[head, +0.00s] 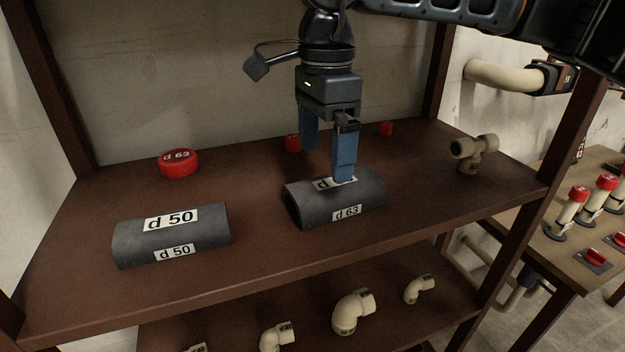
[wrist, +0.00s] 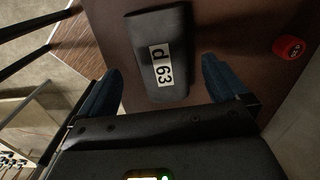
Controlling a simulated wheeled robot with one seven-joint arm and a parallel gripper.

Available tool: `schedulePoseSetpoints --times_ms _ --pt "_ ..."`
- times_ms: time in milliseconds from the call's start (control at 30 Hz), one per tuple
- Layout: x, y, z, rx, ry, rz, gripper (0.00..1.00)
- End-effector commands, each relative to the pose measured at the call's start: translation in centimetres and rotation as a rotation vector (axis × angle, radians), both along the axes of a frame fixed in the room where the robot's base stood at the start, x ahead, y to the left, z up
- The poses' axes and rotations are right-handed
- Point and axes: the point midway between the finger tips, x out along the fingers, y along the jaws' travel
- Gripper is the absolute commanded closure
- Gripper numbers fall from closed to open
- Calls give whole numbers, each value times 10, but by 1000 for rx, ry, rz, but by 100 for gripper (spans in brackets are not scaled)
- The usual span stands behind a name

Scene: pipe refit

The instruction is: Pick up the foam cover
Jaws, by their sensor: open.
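Two dark grey foam covers lie on the brown upper shelf. The cover labelled d 63 (head: 366,204) is right of the middle; the cover labelled d 50 (head: 172,236) is at the left. My gripper (head: 328,165) points down above the d 63 cover, and its near blue finger hides part of the top label. In the wrist view the d 63 cover (wrist: 172,82) shows between and ahead of the two blue fingers (wrist: 163,88), with bare gaps on both sides. My gripper is open and empty. Whether a finger touches the cover is unclear.
A red d 63 cap (head: 179,163) and two smaller red caps stand toward the back of the shelf. A beige tee fitting (head: 472,153) stands at the right. A shelf post (head: 520,215) rises at the right front. Beige elbows (head: 352,312) lie on the lower shelf.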

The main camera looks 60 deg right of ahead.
Motion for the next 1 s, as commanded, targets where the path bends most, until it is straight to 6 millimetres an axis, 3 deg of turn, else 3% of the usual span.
schedulePoseSetpoints --times_ms 367,633,933,1000 --pt "-2 -3 -34 -6 4 -3 0" --pt "-4 -3 -70 -6 4 -4 0" --pt "-4 -3 -77 -7 2 -3 0" --pt "-3 -3 -77 -7 2 -3 5"
